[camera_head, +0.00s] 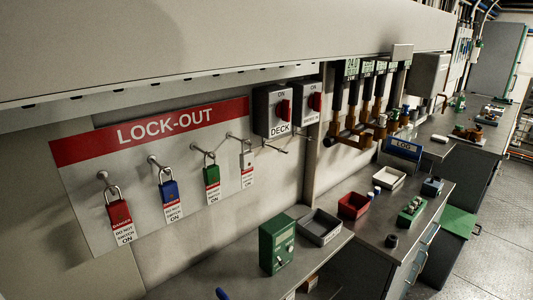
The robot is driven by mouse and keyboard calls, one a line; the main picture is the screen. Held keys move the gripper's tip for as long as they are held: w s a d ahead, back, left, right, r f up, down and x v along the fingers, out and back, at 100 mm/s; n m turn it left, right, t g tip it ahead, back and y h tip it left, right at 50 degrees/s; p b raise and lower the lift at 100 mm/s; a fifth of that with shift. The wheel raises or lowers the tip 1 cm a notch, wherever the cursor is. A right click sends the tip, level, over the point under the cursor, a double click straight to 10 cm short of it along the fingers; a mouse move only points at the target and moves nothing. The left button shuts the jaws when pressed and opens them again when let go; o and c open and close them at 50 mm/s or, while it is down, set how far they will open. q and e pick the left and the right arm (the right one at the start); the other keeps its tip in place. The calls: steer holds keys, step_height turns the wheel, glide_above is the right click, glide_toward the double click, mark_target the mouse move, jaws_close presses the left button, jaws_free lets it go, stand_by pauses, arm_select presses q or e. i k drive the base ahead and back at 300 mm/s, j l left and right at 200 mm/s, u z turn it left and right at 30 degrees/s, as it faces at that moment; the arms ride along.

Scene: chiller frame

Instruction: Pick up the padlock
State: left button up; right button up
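Several padlocks hang on pegs on a white board (100,238) with a red "LOCK-OUT" band, on the wall at left. From left to right they are a red padlock (119,213), a blue padlock (169,190), a green padlock (211,174) and a pale grey or white padlock (247,160). Each has a "DO NOT SWITCH ON" tag under its shackle, on or below its body. Neither of my grippers shows in the head view, so I cannot see their state.
Two grey switch boxes with red knobs (285,109) are right of the board. Below, a bench (226,273) holds a green box (277,244) and a grey tray (319,228). Further right are a red bin (353,206) and pipes with valves (380,131). Open floor (480,250) lies at right.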

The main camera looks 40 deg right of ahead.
mark_target(247, 158)
steer(key=l+u, duration=0.1)
steer(key=l, duration=1.25)
steer(key=k+l, duration=0.1)
steer(key=l, duration=1.3)
steer(key=u, duration=0.05)
